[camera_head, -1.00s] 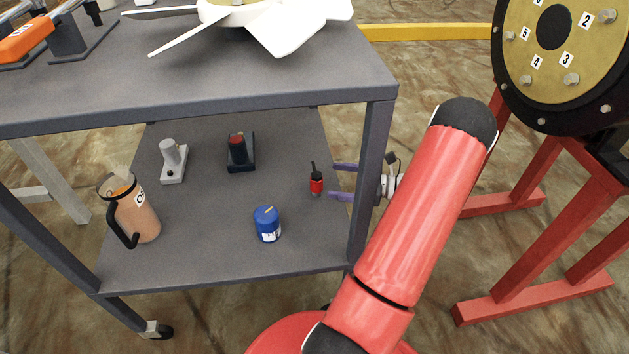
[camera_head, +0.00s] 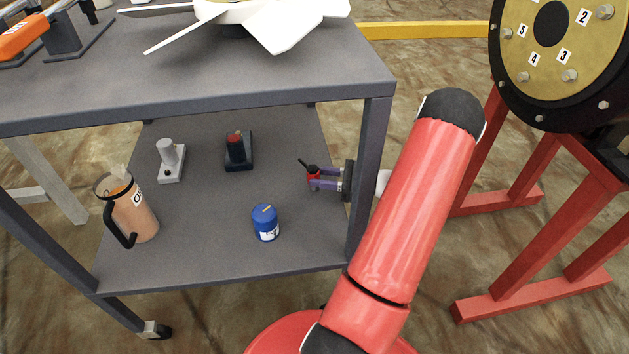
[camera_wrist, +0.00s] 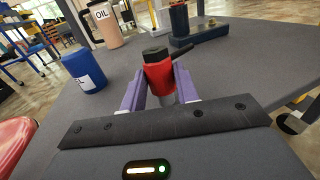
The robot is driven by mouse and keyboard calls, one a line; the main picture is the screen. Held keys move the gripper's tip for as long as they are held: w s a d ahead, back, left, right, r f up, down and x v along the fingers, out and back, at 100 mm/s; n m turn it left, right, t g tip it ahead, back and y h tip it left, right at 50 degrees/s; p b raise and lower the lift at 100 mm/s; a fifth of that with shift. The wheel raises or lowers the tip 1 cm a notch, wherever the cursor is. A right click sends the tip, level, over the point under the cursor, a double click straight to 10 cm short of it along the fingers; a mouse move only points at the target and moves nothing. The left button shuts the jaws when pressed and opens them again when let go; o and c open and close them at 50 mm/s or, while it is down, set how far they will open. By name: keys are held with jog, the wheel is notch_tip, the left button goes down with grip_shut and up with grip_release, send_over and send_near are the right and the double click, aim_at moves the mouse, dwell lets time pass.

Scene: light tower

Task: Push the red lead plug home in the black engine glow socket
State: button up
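The red lead plug (camera_head: 313,178), a small red body with a black top and a black stub, is at the right side of the lower shelf. My gripper (camera_head: 322,179) reaches in from the right with its purple fingers closed on the plug's sides. The wrist view shows the plug (camera_wrist: 158,76) between the fingertips (camera_wrist: 158,90). I cannot tell if it clears the shelf. The black socket (camera_head: 239,158), a black base with a dark red-topped upright, stands farther left, apart from the plug. In the wrist view the socket (camera_wrist: 197,36) is beyond the plug.
A blue can (camera_head: 265,222) and a copper OIL jug (camera_head: 139,217) stand on the lower shelf (camera_head: 205,255). A grey post on a pale base (camera_head: 170,165) is left of the socket. The cart's right leg (camera_head: 370,170) and upper top (camera_head: 200,85) bound the space.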

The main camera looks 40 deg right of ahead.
jog(key=c, duration=0.5)
